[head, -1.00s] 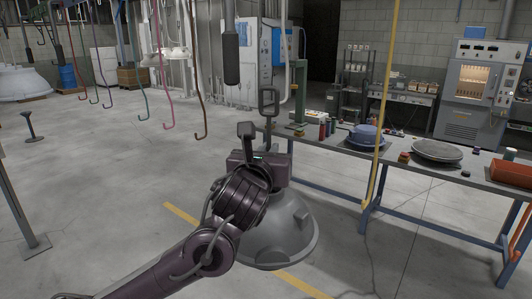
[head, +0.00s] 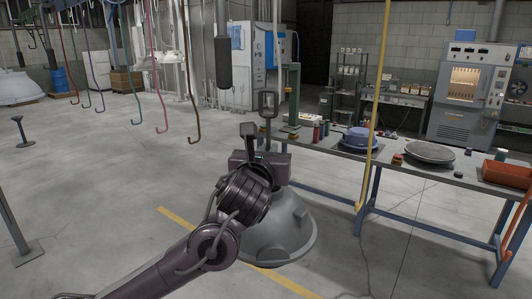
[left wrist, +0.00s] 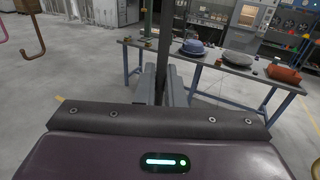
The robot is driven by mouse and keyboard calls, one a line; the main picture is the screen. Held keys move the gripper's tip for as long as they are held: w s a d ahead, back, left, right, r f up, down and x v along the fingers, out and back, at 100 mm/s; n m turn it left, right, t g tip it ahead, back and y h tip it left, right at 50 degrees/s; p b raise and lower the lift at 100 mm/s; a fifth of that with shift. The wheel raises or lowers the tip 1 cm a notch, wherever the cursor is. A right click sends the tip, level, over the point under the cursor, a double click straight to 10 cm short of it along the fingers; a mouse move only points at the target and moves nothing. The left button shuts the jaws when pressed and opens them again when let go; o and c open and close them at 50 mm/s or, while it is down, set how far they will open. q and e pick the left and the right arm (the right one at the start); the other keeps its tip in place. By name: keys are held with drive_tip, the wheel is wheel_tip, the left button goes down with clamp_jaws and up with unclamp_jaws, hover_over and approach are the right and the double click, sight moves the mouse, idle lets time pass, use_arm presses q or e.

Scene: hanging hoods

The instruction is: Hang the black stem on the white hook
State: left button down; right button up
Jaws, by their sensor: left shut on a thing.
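My left gripper (head: 262,160) is shut on the black stem (head: 268,104), which stands upright with a dark rectangular loop at its top. The stem belongs to a wide grey hood (head: 285,240) hanging below the gripper. In the left wrist view, the stem (left wrist: 164,50) runs up between the two grey fingers (left wrist: 163,88). A thin pale vertical rod (head: 276,45), which looks like the white hook, shows above and behind the loop. Its lower end is hidden or unclear, and it looks apart from the stem. My right gripper is out of view.
Brown (head: 193,100), pink (head: 156,90) and other coloured hooks hang at left. A yellow hook (head: 380,90) hangs at right, before a workbench (head: 405,172) with a blue pot (head: 358,138) and a red bin (head: 506,174). The floor at left is mostly clear.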

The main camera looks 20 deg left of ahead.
use_arm(q)
drive_tip(key=shift+w+d+r, duration=0.1)
drive_tip(key=shift+w+d, duration=0.05)
drive_tip(key=shift+w, duration=0.25)
drive_tip(key=shift+w+d+r, duration=0.1)
drive_tip(key=shift+w+d, duration=0.05)
drive_tip(key=shift+w, duration=0.25)
drive_tip(key=shift+f+b, duration=1.3)
drive_tip(key=shift+b, duration=0.15)
idle(0.4)
